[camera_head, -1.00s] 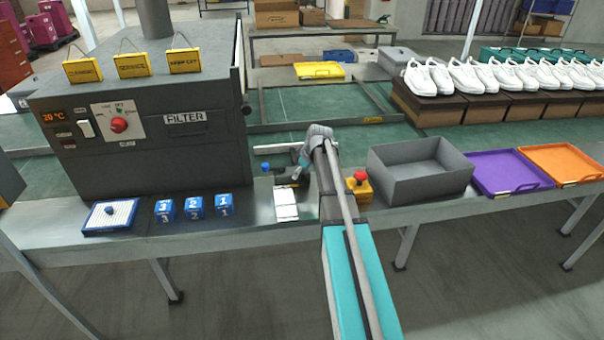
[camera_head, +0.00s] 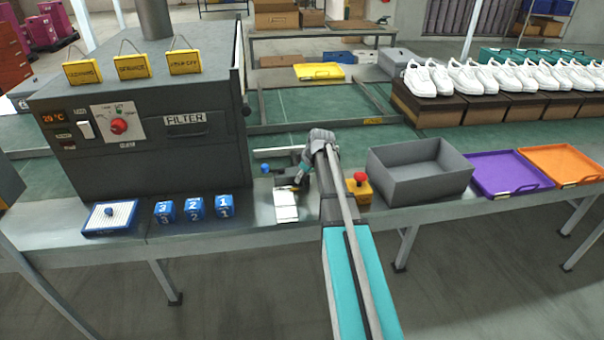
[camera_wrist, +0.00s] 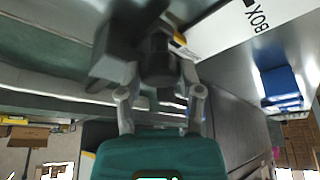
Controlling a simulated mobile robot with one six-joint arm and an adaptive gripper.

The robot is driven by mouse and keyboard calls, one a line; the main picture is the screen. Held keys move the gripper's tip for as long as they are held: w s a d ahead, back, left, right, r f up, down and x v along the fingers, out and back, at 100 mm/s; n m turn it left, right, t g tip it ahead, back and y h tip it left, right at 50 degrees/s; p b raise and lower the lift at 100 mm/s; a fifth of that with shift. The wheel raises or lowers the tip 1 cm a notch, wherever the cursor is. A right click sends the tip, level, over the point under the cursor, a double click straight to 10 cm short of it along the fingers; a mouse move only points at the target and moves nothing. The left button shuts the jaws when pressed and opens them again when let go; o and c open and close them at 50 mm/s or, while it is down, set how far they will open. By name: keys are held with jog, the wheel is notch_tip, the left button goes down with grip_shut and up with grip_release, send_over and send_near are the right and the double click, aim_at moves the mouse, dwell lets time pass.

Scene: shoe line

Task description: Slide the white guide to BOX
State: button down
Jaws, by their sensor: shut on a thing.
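The white plate (camera_head: 286,207) with dark marks lies on the near bench beside the dark machine. In the wrist view a white panel (camera_wrist: 220,28) carries the word BOX. My gripper (camera_head: 291,186) is low at the plate's far end. In the wrist view my gripper (camera_wrist: 158,62) is shut on a dark part, with a yellow piece close by. I take this part to be the white guide's grip; the fingers hide most of it, and the guide's exact position is unclear.
A blue knob (camera_head: 265,168) stands just left of my gripper. A red-topped yellow button box (camera_head: 359,187) and an open grey bin (camera_head: 420,183) are to the right. Numbered blue blocks (camera_head: 194,208) and the dark machine (camera_head: 150,165) are to the left.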

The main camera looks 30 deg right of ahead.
jog(key=s, duration=0.2)
jog(key=s+a, duration=0.1)
jog(key=s, duration=0.1)
jog(key=s+a, duration=0.1)
jog(key=s, duration=0.2)
jog(key=shift+c, duration=1.3)
grip_release()
